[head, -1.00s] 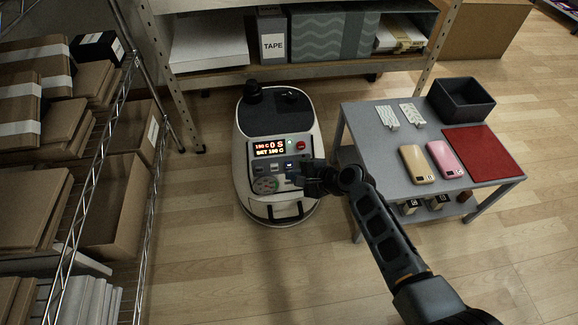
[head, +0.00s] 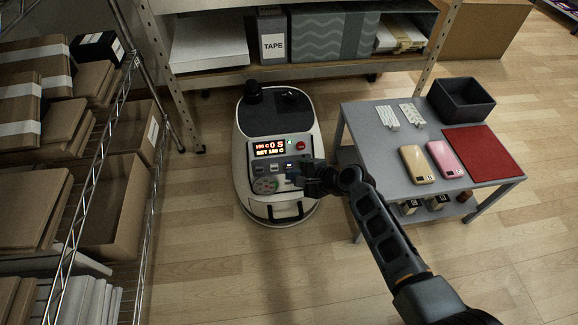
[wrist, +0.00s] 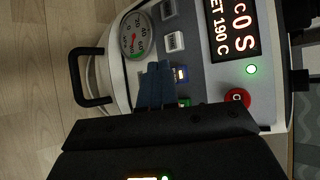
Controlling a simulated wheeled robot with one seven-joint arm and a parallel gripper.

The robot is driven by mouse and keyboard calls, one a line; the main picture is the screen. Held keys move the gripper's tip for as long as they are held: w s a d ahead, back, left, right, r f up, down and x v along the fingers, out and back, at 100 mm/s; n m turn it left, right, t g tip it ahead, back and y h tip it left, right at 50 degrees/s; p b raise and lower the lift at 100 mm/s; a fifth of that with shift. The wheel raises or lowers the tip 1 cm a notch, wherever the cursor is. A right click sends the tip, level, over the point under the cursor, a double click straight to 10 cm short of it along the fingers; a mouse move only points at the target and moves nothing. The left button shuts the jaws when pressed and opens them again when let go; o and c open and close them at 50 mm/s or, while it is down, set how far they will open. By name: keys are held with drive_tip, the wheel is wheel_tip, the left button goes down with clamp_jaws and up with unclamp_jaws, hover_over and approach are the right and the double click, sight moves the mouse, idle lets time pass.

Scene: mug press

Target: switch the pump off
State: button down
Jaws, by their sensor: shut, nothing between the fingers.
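The mug press (head: 278,120) stands on the floor, a rounded white machine with a grey control panel. The panel carries a lit display (head: 269,146), a red button (head: 300,146), a dial gauge (head: 265,186) and a row of small switches. Which is the pump's cannot be read. My gripper (wrist: 157,68) is shut and empty, its fingertips close over the panel between gauge and blue switch. Contact cannot be told.
A grey table (head: 400,173) stands to the right, with a dark bin (head: 461,99), a red mat (head: 485,152), and tan and pink cases. A wire rack (head: 153,190) with boxes is at left, a shelf unit behind. A black handle (wrist: 84,75) juts from the press front.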

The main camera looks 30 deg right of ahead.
drive_tip(key=shift+w, duration=0.15)
idle(0.4)
drive_tip(key=shift+w+d, duration=0.15)
drive_tip(key=shift+w, duration=0.15)
drive_tip(key=shift+w+d+f+b, duration=0.15)
drive_tip(key=shift+w+f+b, duration=0.05)
drive_tip(key=shift+w+b, duration=0.25)
idle(0.8)
drive_tip(key=shift+s+r, duration=0.1)
drive_tip(key=shift+s, duration=0.05)
drive_tip(key=shift+s+a+r+p, duration=0.15)
drive_tip(key=shift+s+a+p, duration=0.15)
drive_tip(key=shift+s+p, duration=0.5)
drive_tip(key=s+p, duration=0.1)
drive_tip(key=s+a+r+p, duration=0.1)
drive_tip(key=s, duration=0.1)
drive_tip(key=s+p, duration=0.1)
drive_tip(key=s, duration=0.1)
drive_tip(key=shift+s+a+r+p, duration=0.2)
drive_tip(key=shift+a+p, duration=0.2)
